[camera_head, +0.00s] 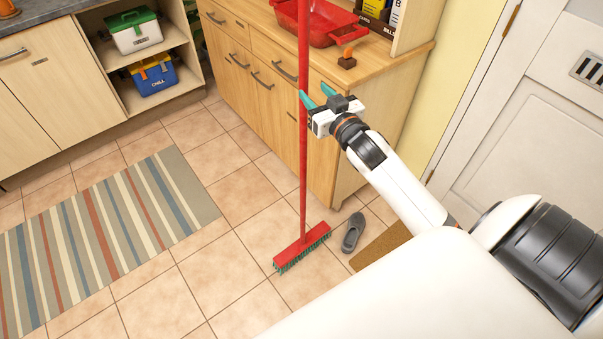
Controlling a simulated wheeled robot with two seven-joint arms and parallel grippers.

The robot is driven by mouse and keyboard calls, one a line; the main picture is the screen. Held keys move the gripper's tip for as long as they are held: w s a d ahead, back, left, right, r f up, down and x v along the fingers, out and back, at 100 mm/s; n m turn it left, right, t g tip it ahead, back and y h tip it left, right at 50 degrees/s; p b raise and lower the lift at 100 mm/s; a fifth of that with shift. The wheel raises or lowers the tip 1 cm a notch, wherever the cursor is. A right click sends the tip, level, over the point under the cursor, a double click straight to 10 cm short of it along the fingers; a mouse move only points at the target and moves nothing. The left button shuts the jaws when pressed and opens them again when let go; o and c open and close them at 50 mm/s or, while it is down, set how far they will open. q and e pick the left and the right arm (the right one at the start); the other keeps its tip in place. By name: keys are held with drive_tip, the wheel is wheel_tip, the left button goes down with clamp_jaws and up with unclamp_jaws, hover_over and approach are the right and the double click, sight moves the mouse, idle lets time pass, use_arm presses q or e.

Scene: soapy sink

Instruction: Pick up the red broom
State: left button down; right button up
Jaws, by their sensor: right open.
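The red broom (303,180) stands upright on the tiled floor in front of the wooden cabinet. Its red head with dark green bristles (302,247) rests on the tiles, and its long handle runs up past the top of the view. My right gripper (316,96) reaches in from the right at about counter height. Its teal fingers are open and point toward the handle. One fingertip overlaps the handle in the picture; I cannot tell whether it touches. My left gripper is not in view.
A wooden cabinet (262,100) stands right behind the broom, with a red basket (325,22) on top. A grey shoe (352,232) and a brown mat (380,246) lie right of the broom head. A striped rug (100,235) lies left. The tiles between are clear.

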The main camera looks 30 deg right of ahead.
sight(306, 83)
drive_tip(key=shift+w, duration=0.75)
drive_tip(key=w, duration=0.1)
drive_tip(key=w+p, duration=0.1)
drive_tip(key=w, duration=0.2)
drive_tip(key=shift+d, duration=0.3)
drive_tip(key=shift+w, duration=0.55)
drive_tip(key=c, duration=0.8)
drive_tip(key=shift+r, duration=0.1)
clamp_jaws()
